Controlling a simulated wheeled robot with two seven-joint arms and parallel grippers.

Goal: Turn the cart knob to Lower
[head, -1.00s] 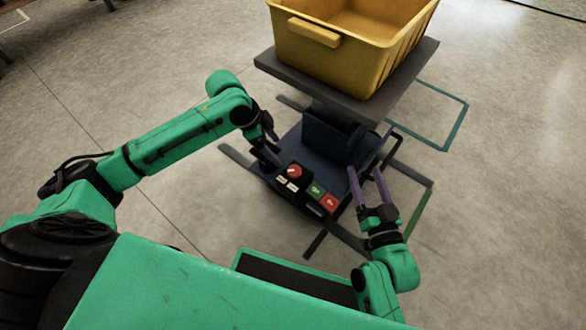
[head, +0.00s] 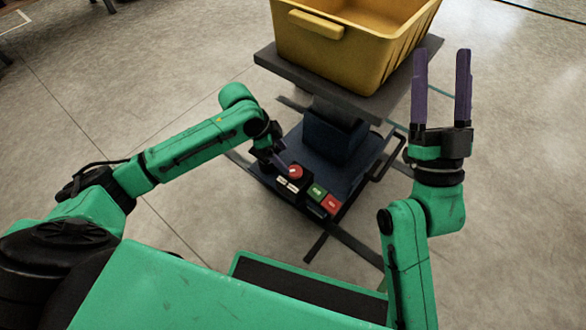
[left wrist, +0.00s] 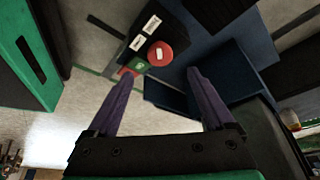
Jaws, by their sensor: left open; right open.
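The cart knob (head: 295,172) is a round red dial with a pale mark, on a black box at the front of the blue cart base (head: 325,147). It also shows in the left wrist view (left wrist: 160,54), beyond the fingertips. Two white labels (head: 287,184) sit beside it; their text is too small to read. My left gripper (head: 284,166) is close to the knob's left side, its fingers partly hidden by its own wrist. In the left wrist view its purple fingers (left wrist: 160,82) are apart with nothing between. My right gripper (head: 441,55) is open and empty, raised right of the cart.
A green button (head: 317,192) and a red button (head: 331,204) lie right of the knob. A yellow bin (head: 375,50) stands on the cart's grey platform (head: 350,89) above. A dark handle bar (head: 388,158) is at the cart's right. Floor at left is clear.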

